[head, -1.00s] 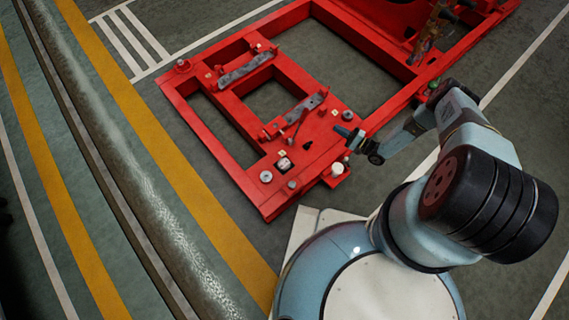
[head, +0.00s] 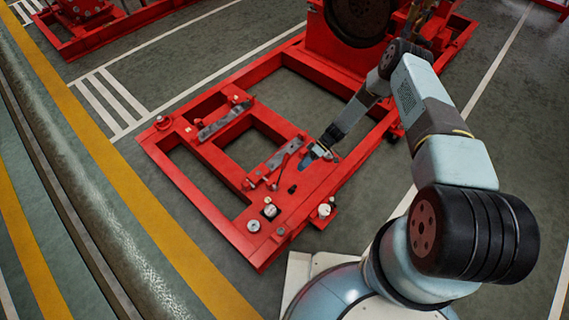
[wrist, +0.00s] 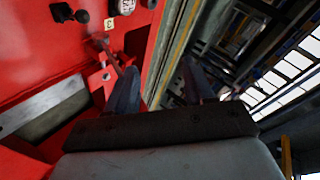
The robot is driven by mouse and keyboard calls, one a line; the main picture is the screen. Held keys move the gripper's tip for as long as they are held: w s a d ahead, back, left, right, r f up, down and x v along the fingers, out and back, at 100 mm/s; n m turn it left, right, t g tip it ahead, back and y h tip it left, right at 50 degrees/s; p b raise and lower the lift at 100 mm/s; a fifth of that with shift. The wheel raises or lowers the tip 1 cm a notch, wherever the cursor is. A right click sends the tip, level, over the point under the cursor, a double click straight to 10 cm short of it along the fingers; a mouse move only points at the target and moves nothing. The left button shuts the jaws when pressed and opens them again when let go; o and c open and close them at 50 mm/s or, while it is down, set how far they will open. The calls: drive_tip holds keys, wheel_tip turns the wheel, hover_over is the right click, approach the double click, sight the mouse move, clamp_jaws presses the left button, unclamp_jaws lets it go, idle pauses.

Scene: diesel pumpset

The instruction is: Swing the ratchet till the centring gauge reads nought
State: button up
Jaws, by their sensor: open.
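My gripper (head: 318,152) is over the right part of the red frame, beside a grey pad. In the wrist view its two dark fingers (wrist: 160,85) are apart with nothing gripped between them.
The red frame (head: 185,185) carries another grey pad (head: 222,123), a pale disc (head: 253,226) and small fittings. A dark flywheel (head: 358,15) stands behind. A thick pipe (head: 90,180) runs along the left. Floor to the right is clear.

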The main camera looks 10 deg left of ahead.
sight(285, 162)
drive_tip(key=w+a+r+n+t+h, duration=0.4)
drive_tip(key=w+a+r+n+h, duration=0.3)
drive_tip(key=n, duration=0.5)
drive_tip(key=shift+y, duration=0.6)
drive_tip(key=x, duration=0.8)
drive_tip(key=d+x, duration=0.1)
drive_tip(key=x, duration=0.3)
drive_tip(key=shift+w+f, duration=0.2)
drive_tip(key=shift+f, duration=0.4)
clamp_jaws()
